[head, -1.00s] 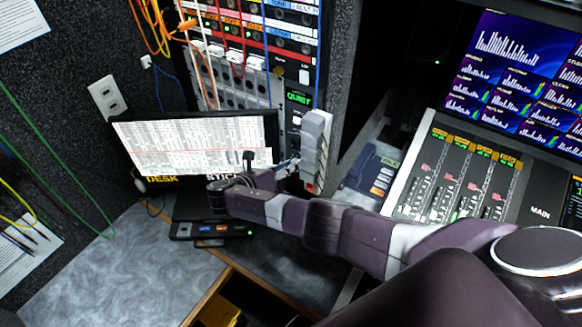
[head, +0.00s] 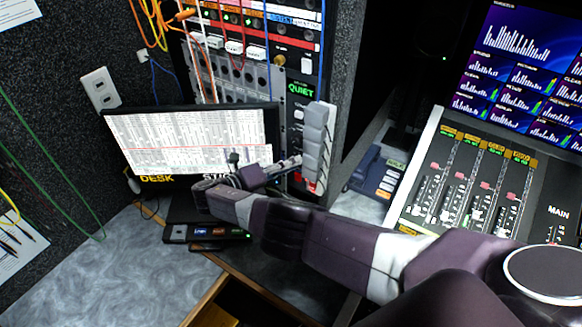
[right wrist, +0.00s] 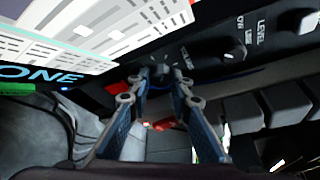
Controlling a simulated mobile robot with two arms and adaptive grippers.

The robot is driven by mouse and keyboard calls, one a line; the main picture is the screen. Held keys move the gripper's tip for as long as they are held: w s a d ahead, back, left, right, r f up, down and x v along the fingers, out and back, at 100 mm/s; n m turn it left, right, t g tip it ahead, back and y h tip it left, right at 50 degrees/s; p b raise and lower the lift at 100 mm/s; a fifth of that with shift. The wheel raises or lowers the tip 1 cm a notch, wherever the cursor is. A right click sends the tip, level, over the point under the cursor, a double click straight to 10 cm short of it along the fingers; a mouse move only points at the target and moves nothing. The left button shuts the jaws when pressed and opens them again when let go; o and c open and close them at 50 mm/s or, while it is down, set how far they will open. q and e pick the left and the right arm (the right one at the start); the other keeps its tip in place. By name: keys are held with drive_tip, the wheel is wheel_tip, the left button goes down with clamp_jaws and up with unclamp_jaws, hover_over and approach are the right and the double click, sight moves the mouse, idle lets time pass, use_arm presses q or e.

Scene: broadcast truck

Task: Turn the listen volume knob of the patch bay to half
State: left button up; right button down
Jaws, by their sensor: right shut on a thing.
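The patch bay (head: 222,75) is the tall rack at the back centre in the head view, with rows of jacks and a green "QUIET" display. In the right wrist view, the dark round volume knob (right wrist: 158,73) sits on a black panel beside a "VOLUME" label. My right gripper (right wrist: 158,80) is shut on this knob, one finger on each side. The fingers partly cover the knob, and its pointer cannot be read. In the head view my right gripper (head: 289,163) reaches the panel's lower right part, and the knob is not clearly visible. My left gripper is not in view.
A monitor (head: 190,140) stands close left of my right gripper. A grey block-like column (head: 318,140) stands just right of it. A mixing console (head: 460,190) is at the right. Patch cables hang at upper left. The grey desk (head: 110,270) is clear at lower left.

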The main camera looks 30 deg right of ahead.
idle(0.3)
drive_tip(key=c, duration=1.7)
unclamp_jaws()
drive_tip(key=shift+a, duration=0.1)
drive_tip(key=shift+c, duration=0.2)
